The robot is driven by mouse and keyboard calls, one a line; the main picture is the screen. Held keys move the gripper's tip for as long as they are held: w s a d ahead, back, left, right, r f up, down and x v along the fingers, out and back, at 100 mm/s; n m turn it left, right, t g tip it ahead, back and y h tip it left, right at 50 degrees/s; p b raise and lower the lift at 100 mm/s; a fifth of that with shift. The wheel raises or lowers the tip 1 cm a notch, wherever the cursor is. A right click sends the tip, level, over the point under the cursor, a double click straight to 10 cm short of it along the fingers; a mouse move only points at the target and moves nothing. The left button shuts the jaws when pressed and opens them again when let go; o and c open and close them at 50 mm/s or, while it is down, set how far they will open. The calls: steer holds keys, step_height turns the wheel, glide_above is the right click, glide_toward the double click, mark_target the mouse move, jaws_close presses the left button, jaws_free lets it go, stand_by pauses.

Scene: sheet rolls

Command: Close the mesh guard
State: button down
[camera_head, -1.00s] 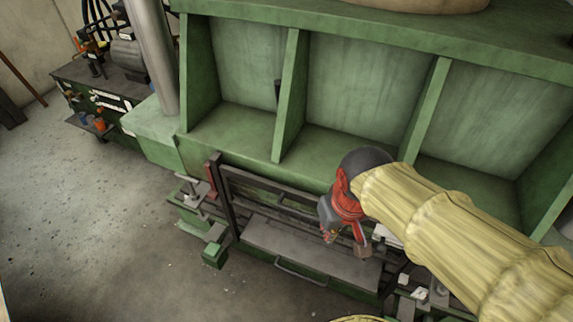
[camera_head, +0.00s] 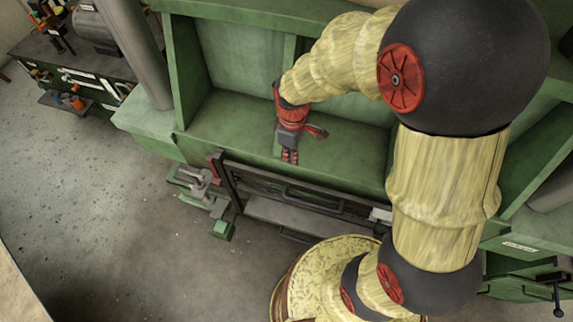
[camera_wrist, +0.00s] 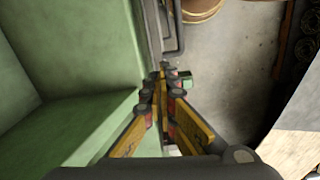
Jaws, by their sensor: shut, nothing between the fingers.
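The guard appears as a dark barred frame (camera_head: 255,182) along the front of the green machine, above a grey ledge. No mesh can be made out at this size. A dark bar handle shows along it in the head view. My gripper (camera_head: 289,156) is shut and empty, in front of the green bay floor, above and behind the frame in the picture. I cannot tell how far apart they are. In the wrist view my gripper (camera_wrist: 162,80) has its fingers together, and dark bars (camera_wrist: 172,35) lie beyond the tips. My arm hides the frame's right end.
The green machine (camera_head: 235,125) has upright dividers and a grey column (camera_head: 135,50) at its left. A bench with tools (camera_head: 75,70) stands at the back left. The grey floor (camera_head: 90,190) at the left is clear.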

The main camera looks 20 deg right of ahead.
steer(key=n, duration=0.1)
steer(key=p, duration=0.2)
glide_above(291, 189)
step_height(291, 189, down, 14)
steer(key=shift+w+d+r, duration=0.1)
steer(key=shift+r, duration=0.1)
stand_by(0.5)
step_height(291, 189, down, 9)
steer(key=b, duration=0.6)
steer(key=shift+r+b, duration=0.1)
steer(key=shift+b, duration=0.3)
steer(key=shift+r, duration=0.1)
